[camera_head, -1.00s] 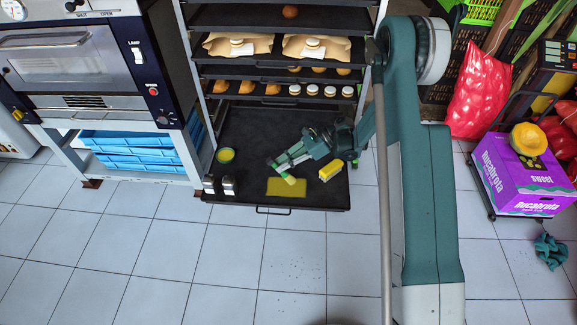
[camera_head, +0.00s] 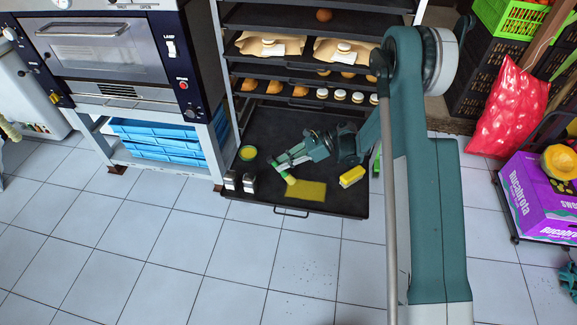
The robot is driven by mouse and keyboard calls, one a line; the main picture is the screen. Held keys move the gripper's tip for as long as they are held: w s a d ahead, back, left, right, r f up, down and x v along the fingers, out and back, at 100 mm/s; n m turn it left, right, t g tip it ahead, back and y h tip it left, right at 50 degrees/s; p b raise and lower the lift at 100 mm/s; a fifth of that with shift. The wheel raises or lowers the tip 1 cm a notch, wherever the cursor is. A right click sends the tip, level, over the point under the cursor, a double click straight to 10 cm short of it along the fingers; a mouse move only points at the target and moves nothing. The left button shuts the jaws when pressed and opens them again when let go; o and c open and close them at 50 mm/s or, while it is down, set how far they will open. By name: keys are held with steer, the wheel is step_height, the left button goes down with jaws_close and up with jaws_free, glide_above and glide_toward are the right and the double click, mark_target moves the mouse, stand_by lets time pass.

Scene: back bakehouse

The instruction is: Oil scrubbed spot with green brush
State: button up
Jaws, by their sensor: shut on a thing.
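The pulled-out dark tray (camera_head: 335,208) sits low in the rack. A flat yellow patch (camera_head: 308,191) lies on it near its front edge; this looks like the spot. My gripper (camera_head: 284,168) is shut on the small green brush (camera_head: 289,179), whose pale green end points down at the patch's left end. I cannot tell whether the bristles touch the tray. A small green-rimmed bowl (camera_head: 248,153) with yellow contents, apparently oil, stands behind and left of my gripper. A yellow sponge-like block (camera_head: 352,177) lies right of the patch.
Two small metal-topped shakers (camera_head: 249,183) stand at the tray's front left corner. Rack shelves with pastries (camera_head: 275,87) hang above the tray. An oven (camera_head: 100,48) stands left. A purple box (camera_head: 540,195) and red net sack (camera_head: 508,105) stand right. The tiled floor in front is clear.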

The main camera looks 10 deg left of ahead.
steer(key=shift+a+r, duration=0.1)
steer(key=shift+a, duration=0.6)
steer(key=shift+r+p, duration=1.05)
steer(key=shift+r, duration=2.9)
